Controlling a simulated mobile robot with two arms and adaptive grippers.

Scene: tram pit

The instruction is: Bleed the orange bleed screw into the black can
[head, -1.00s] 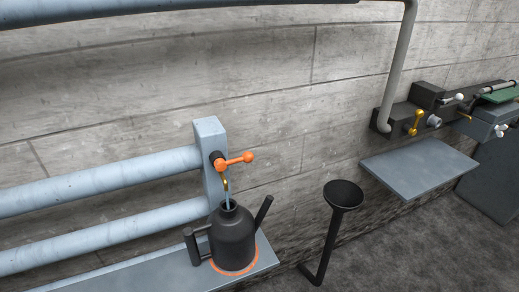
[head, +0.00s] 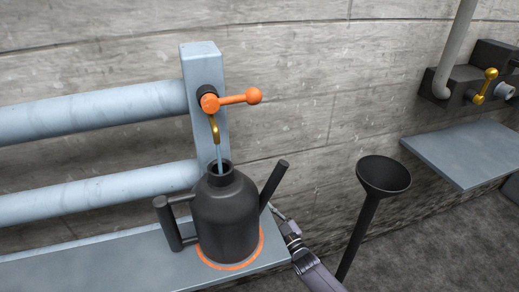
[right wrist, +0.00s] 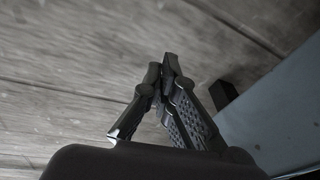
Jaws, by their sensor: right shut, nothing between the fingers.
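The orange bleed screw (head: 210,103) sits on the grey upright post, its lever pointing right to a round knob. Below it a brass spout (head: 214,130) lets a thin pale-blue stream fall into the black can's open neck. The black can (head: 226,222) stands upright inside an orange ring (head: 259,250) on the shelf, handle to the left and its own spout to the right. My right gripper (head: 281,213) is low at the shelf's right end, right of the can, partly behind its spout. In the right wrist view its fingers (right wrist: 165,66) are shut and empty. My left gripper is not shown.
Two thick grey pipes (head: 90,113) run left from the post. A black funnel on a stand (head: 384,176) rises right of my right arm. Further right are an empty grey shelf (head: 465,155) and a valve block with a brass handle (head: 486,86). A concrete wall closes the back.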

